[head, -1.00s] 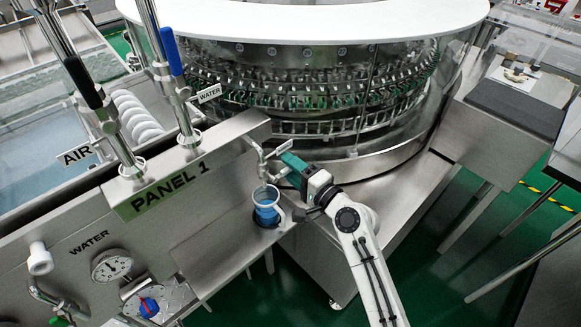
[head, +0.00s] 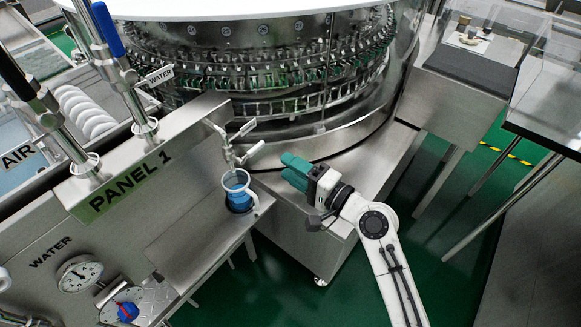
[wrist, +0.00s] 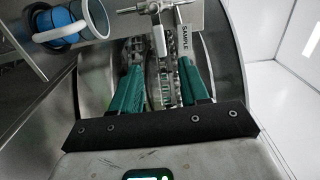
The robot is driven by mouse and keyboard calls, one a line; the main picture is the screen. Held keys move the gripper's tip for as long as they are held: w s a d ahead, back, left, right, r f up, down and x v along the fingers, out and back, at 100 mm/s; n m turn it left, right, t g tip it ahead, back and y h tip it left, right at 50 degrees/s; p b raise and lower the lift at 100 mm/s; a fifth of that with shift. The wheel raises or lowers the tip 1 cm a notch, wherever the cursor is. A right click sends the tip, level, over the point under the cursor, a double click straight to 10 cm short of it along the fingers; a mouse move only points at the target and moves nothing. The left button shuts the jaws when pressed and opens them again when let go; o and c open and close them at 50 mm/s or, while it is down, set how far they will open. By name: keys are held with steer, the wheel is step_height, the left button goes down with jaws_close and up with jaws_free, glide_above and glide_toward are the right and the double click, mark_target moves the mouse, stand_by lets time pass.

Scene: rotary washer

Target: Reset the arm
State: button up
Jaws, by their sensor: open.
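My gripper (head: 291,170), with green fingers, is open and empty in the head view. It is in front of the round washer (head: 270,75), to the right of the small tap and the blue cup. In the wrist view my gripper's two green fingers (wrist: 160,85) stand apart with nothing between them. The blue cup with a white handle (head: 238,192) stands on the steel shelf below the tap (head: 235,150). The cup also shows at the upper left of the wrist view (wrist: 65,25), apart from my fingers.
The steel panel marked PANEL 1 (head: 150,165) is at the left, with two tall valve posts, a gauge (head: 80,273) and a red and blue knob (head: 127,311). A steel side table (head: 455,90) is at the upper right.

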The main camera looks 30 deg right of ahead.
steer(key=s+a+f+n+g, duration=0.4)
steer(key=s+f+n+g, duration=0.5)
steer(key=s+f, duration=0.25)
steer(key=s+d+f+n+g+h, duration=0.2)
steer(key=s+d+g+h, duration=0.1)
steer(key=s, duration=0.5)
steer(key=s+d+f+n+g+h, duration=0.2)
steer(key=s+d+g, duration=0.1)
steer(key=s, duration=0.5)
steer(key=shift+s+d+n+g+h, duration=0.2)
steer(key=shift+s+n+g+h, duration=0.15)
steer(key=shift+g, duration=0.25)
